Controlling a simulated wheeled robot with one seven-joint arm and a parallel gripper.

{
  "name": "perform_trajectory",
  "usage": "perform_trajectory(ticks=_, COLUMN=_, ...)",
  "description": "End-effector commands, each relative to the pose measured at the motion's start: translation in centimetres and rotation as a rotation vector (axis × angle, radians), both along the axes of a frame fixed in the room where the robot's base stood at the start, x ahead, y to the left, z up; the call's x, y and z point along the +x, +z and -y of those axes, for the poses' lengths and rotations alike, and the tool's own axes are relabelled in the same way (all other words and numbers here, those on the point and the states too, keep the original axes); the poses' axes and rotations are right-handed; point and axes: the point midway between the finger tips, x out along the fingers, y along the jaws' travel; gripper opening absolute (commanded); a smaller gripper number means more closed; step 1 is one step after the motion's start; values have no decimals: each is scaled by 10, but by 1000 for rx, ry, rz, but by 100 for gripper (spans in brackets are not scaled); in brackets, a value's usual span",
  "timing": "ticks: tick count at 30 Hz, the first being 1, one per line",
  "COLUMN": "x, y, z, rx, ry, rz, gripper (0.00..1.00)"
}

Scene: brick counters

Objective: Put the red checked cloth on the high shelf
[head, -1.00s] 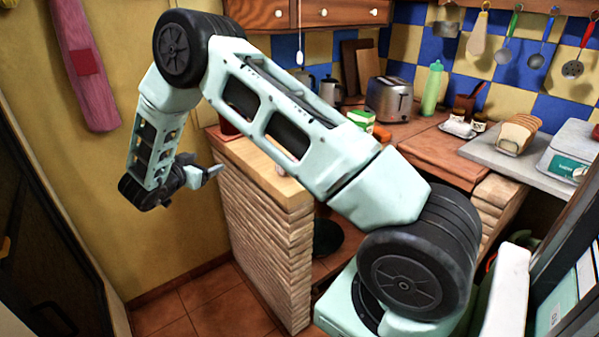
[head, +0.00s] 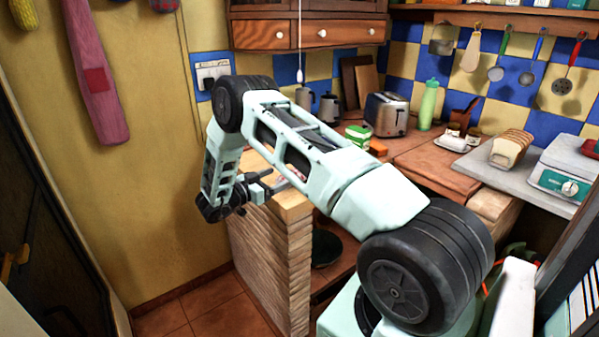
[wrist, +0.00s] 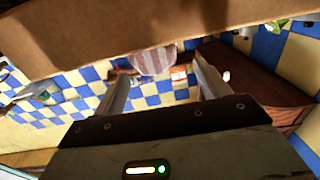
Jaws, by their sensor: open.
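A pale red-and-white patterned thing (wrist: 153,60), which looks like the checked cloth, shows between my fingers in the wrist view, against the edge of a brown surface. Its check is not clear, and I cannot tell its distance. In the head view my arm hides much of that counter end, and I cannot make out the cloth. My gripper (head: 280,183) is at the left end of the brick counter, about level with its top. In the wrist view its fingers (wrist: 163,78) are apart with nothing gripped. A high wooden shelf (head: 500,12) runs along the top right.
The wooden counter top (head: 292,204) lies beside my gripper. A green-and-white box (head: 358,137), a toaster (head: 386,114) and a green bottle (head: 429,104) stand farther back. A wall cabinet (head: 310,35) and hanging utensils (head: 506,55) are above. Open floor lies left of the counter.

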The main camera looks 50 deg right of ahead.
Motion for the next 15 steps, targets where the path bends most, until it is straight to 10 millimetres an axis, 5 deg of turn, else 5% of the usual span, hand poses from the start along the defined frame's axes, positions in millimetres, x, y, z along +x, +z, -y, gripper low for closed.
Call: perform_trajectory(ticks=15, x=-13, y=2, z=49, rx=0, ry=-1, rz=0, gripper=75)
